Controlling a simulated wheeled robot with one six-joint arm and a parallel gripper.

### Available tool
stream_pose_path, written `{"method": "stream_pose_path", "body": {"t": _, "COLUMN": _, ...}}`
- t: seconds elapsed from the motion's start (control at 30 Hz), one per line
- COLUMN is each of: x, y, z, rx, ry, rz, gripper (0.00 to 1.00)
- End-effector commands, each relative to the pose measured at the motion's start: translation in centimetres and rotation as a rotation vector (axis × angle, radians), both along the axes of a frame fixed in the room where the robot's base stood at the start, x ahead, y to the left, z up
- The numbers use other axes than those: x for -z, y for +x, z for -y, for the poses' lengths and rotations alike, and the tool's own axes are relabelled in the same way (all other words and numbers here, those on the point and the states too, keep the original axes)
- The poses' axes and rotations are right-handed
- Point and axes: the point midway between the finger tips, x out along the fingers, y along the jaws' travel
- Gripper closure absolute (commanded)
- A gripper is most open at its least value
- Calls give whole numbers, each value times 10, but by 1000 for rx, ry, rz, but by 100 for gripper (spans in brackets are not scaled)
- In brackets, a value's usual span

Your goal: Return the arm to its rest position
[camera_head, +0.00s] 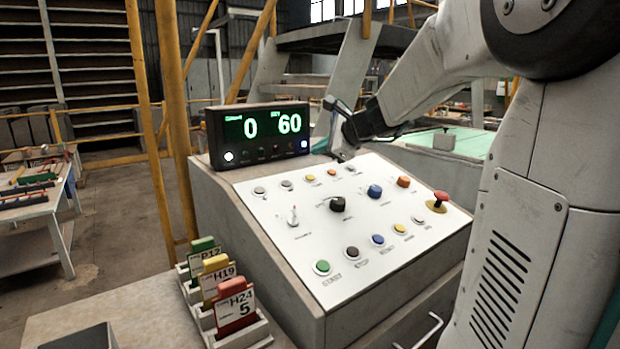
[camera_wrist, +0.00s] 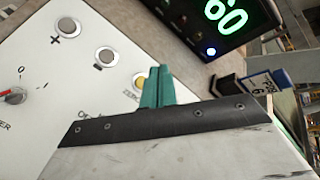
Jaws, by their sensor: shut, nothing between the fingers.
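My gripper (camera_head: 345,153) hangs over the back edge of the white control panel (camera_head: 290,230), just right of the display box. In the wrist view its green fingers (camera_wrist: 158,72) are together, with nothing between them. They appear over the panel near a yellow button (camera_wrist: 139,80); whether they touch anything I cannot tell. My arm reaches in from the right of the head view and hides part of the background.
The black display (camera_head: 258,135) reads 0 and 60 in green. A red mushroom button (camera_head: 440,196) and several coloured buttons sit on the panel. Labelled cards (camera_head: 235,300) stand in holders at front left. A tool table (camera_head: 35,215) is far left.

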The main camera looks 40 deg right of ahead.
Motion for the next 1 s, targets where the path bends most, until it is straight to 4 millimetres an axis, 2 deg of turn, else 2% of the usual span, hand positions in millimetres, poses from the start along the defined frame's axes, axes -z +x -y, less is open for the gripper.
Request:
{"method": "stream_pose_path", "body": {"t": 0.37, "x": 0, "y": -1, "z": -4, "rx": -12, "ry": -8, "rz": -2, "gripper": 100}}
{"method": "stream_pose_path", "body": {"t": 0.47, "x": 2, "y": -10, "z": -27, "rx": -87, "ry": -63, "rz": -17, "gripper": 100}}
{"method": "stream_pose_path", "body": {"t": 0.57, "x": 9, "y": -34, "z": -74, "rx": -261, "ry": -193, "rz": -51, "gripper": 100}}
{"method": "stream_pose_path", "body": {"t": 0.67, "x": 25, "y": -77, "z": -132, "rx": -518, "ry": -384, "rz": -97, "gripper": 100}}
{"method": "stream_pose_path", "body": {"t": 0.7, "x": 33, "y": -99, "z": -153, "rx": -632, "ry": -468, "rz": -116, "gripper": 100}}
{"method": "stream_pose_path", "body": {"t": 0.77, "x": 47, "y": -135, "z": -180, "rx": -808, "ry": -597, "rz": -144, "gripper": 100}}
{"method": "stream_pose_path", "body": {"t": 0.8, "x": 58, "y": -161, "z": -194, "rx": -929, "ry": -686, "rz": -164, "gripper": 100}}
{"method": "stream_pose_path", "body": {"t": 0.9, "x": 84, "y": -225, "z": -214, "rx": -1230, "ry": -903, "rz": -213, "gripper": 100}}
{"method": "stream_pose_path", "body": {"t": 1.0, "x": 106, "y": -277, "z": -214, "rx": -1477, "ry": -1087, "rz": -263, "gripper": 100}}
